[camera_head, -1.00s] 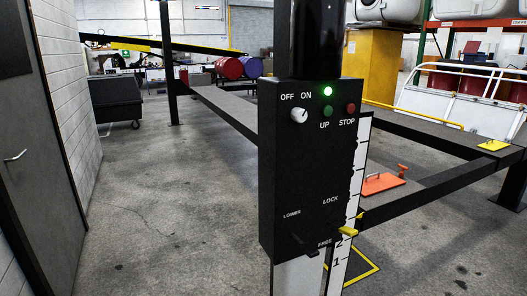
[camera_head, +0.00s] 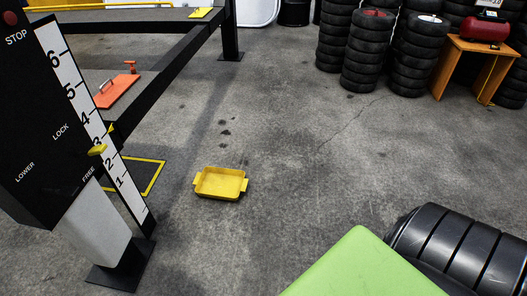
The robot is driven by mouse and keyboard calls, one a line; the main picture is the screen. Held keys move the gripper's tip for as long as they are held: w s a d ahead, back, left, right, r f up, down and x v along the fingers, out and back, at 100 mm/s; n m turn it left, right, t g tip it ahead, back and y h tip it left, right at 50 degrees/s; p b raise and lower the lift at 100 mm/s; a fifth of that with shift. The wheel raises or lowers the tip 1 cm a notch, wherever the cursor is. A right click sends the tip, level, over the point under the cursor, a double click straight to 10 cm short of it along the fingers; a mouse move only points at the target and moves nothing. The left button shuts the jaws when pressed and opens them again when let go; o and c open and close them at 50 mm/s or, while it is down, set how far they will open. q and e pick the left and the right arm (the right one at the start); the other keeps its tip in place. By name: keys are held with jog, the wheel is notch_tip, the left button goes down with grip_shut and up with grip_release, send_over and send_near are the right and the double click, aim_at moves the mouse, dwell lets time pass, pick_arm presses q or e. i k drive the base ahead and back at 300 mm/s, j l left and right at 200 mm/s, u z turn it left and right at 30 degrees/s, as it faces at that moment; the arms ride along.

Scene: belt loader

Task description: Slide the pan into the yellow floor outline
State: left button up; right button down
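The pan (camera_head: 221,183) is a shallow yellow tray with a tab handle at each end. It lies flat on the grey concrete floor near the picture's middle. The yellow floor outline (camera_head: 157,178) is left of the pan, partly hidden behind the black control post and its scale. A gap of bare floor separates the pan from the visible right side of the outline. Neither of my grippers shows in this view.
A black control post (camera_head: 45,130) with a numbered white scale (camera_head: 87,108) stands at left beside a dark lift frame (camera_head: 172,75). An orange plate (camera_head: 117,90) lies beyond it. Tire stacks (camera_head: 366,52) and an orange stand (camera_head: 474,68) are at the back right. A green surface (camera_head: 360,268) and black ribbed object (camera_head: 460,250) fill the lower right. Open floor lies between.

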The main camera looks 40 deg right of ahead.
aim_at(215, 183)
jog(key=z, duration=0.8)
